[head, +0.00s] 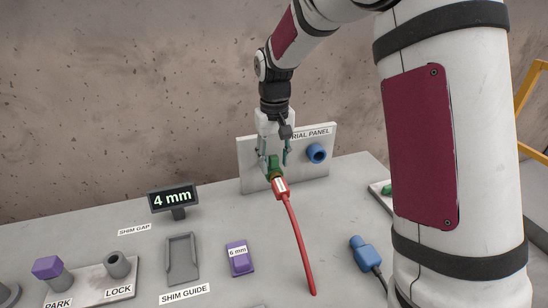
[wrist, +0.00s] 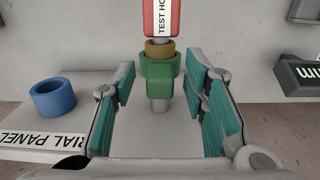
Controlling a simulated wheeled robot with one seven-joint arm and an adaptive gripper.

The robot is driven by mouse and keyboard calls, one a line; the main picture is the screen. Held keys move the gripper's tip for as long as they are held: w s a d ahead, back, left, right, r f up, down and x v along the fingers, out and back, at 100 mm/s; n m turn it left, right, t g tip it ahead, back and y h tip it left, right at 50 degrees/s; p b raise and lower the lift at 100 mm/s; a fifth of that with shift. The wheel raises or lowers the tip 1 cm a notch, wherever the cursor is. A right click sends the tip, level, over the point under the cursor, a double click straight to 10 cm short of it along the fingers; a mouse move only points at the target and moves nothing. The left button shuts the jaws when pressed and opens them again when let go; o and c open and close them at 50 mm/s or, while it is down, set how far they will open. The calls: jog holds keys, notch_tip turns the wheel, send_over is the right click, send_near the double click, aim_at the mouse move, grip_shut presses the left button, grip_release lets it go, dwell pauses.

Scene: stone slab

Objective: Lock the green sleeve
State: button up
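The green sleeve (head: 273,163) sits at the panel, behind the end of a red connector (head: 280,187) with a red cable. In the wrist view the green sleeve (wrist: 159,82) is between my fingers, with a brass-coloured ring (wrist: 160,50) and the red labelled connector (wrist: 160,18) beyond it. My gripper (head: 273,155) is at the panel around the sleeve. In the wrist view its teal finger pads (wrist: 160,112) stand wide apart, with a gap on both sides of the sleeve. It is open and touches nothing that I can see.
The white panel (head: 251,158) carries a blue ring socket (head: 316,153) to the right. A blue connector (head: 362,252) lies on the slab. A "4 mm" display (head: 173,198), a grey shim guide (head: 182,258), a purple 6 mm block (head: 239,259) and the PARK/LOCK posts (head: 118,264) stand left.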

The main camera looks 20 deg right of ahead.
notch_tip(320, 180, up, 12)
dwell(0.6)
dwell(0.4)
jog(key=s+r+t, duration=0.1)
jog(key=s+r, duration=0.2)
jog(key=s, duration=0.5)
jog(key=s+r+t, duration=0.1)
jog(key=s+r, duration=0.2)
jog(key=s, duration=0.5)
jog(key=s+f+t, duration=0.2)
jog(key=s+f, duration=0.3)
jog(key=s, duration=0.9)
